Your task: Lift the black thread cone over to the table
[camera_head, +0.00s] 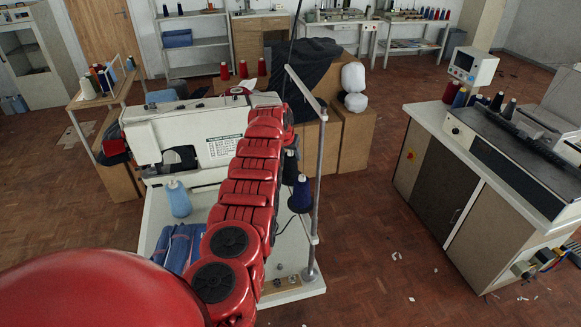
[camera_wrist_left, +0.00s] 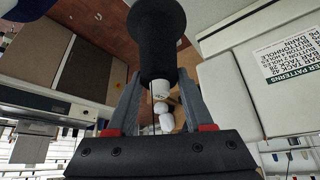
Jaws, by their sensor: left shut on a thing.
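The black thread cone (camera_wrist_left: 157,38) fills the top middle of the left wrist view, its broad rim toward the top edge. My left gripper (camera_wrist_left: 158,78) is shut on its lower part in that view, one finger on each side. In the head view my red left arm reaches over the sewing machine, hiding the gripper. A black cone (camera_head: 290,166) shows just right of the arm there, above a dark blue cone (camera_head: 300,194). I cannot tell its support. My right gripper is not in view.
The white machine table (camera_head: 155,222) bears a light blue cone (camera_head: 178,199), blue folded cloth (camera_head: 180,247) and a metal thread stand (camera_head: 318,150). A wooden side table (camera_head: 123,86) with cones stands left. A white counter (camera_head: 425,112) stands right, across open floor.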

